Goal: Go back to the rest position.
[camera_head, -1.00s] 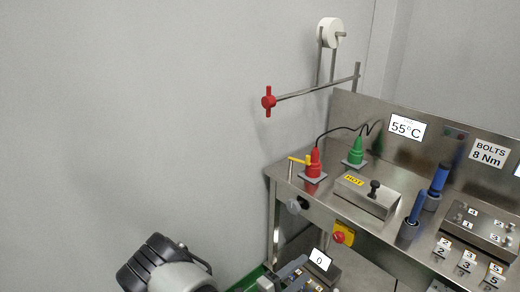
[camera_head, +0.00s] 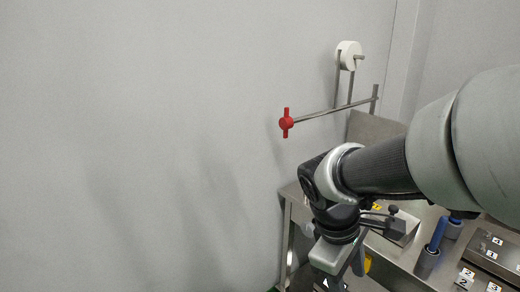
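My arm reaches in from the right edge and bends down in front of the steel bench. My gripper (camera_head: 345,284) points downward at the bottom of the view, in front of the bench's left end. Its fingertips are at or past the lower edge of the picture, so I cannot tell whether it is open or shut. I see nothing clearly held in it.
The steel bench (camera_head: 408,262) stands at the lower right, partly hidden by my arm. On it are a blue-handled tool (camera_head: 439,233) in a holder and several numbered tags. A rod with a red knob (camera_head: 286,123) and a white roll (camera_head: 348,54) rise behind. The left is bare wall.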

